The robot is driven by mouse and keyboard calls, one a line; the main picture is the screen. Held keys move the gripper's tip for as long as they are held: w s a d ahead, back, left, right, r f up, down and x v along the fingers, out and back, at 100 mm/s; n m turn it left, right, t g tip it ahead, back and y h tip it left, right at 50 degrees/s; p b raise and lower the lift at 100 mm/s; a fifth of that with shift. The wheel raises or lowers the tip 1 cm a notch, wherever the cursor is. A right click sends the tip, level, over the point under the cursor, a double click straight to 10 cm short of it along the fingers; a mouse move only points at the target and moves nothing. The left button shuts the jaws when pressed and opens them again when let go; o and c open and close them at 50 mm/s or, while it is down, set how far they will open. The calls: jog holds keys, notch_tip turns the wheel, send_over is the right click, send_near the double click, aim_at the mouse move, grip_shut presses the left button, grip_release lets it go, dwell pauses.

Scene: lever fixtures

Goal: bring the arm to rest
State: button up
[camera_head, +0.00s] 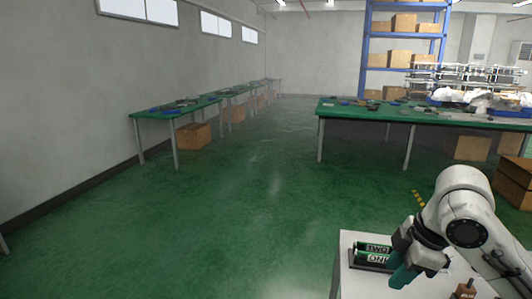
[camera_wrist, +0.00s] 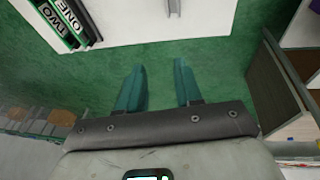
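My gripper (camera_wrist: 160,68) shows in the wrist view with its two teal fingers apart and nothing between them. Green floor lies behind the fingertips. In the head view my gripper (camera_head: 400,278) points down in front of the white table's left part. On the white table (camera_head: 349,284) sits a dark holder with two green blocks (camera_head: 374,252) with white lettering. In the wrist view these blocks (camera_wrist: 62,22), marked ONE and TWO, lie at the upper left, apart from the fingers. A brown fixture (camera_head: 465,290) stands at the bottom edge of the head view, partly cut off.
A long green-topped table (camera_head: 340,107) with small parts stands beyond, before a blue shelf (camera_head: 367,50) of cartons. More green tables (camera_head: 165,113) line the left wall. A cardboard box (camera_head: 515,180) is at the right edge. The green floor in the middle is clear.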

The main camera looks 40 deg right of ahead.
jog(key=w+a+f+m+t+y, duration=0.35)
jog(key=w+a, duration=0.85)
jog(key=a, duration=0.4)
jog(key=s+a+f+m+g, duration=0.1)
jog(key=s+a+f+m, duration=0.45)
jog(key=f, duration=0.65)
jog(key=s+d+f+g+h, duration=0.1)
jog(key=s+f+g+h, duration=0.1)
jog(key=s+f, duration=0.3)
jog(key=s+d+f+g+h, duration=0.1)
jog(key=s+f, duration=0.5)
jog(key=s, duration=0.7)
jog(key=shift+s+f+g+h, duration=0.3)
jog(key=shift+g+h, duration=0.25)
jog(key=shift+g, duration=0.4)
jog(key=shift+s+a, duration=0.1)
